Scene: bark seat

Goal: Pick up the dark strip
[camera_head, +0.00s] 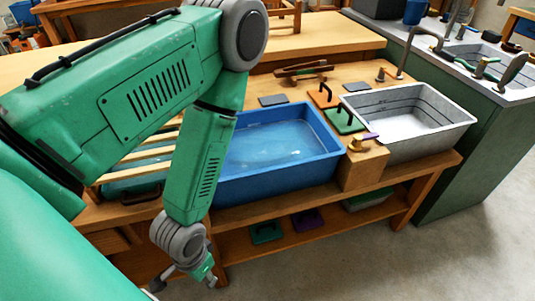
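A narrow dark brown strip-like piece (303,69) lies on the wooden bench behind the blue tub. I cannot tell for certain that it is the dark strip. Two flat dark grey pieces also lie on the bench, one behind the blue tub (272,100) and one near the white basin (357,87). My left gripper (188,278) hangs low at the bench's front, below the top and well away from these pieces. Its fingers are small and partly hidden, so its opening is unclear. My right gripper is out of view.
A blue tub of water (328,165) and a white basin (458,123) sit in the bench. Orange (322,98) and green (343,122) handled blocks stand between them. A wooden block (362,168) is at the front. A sink counter (480,150) is at right.

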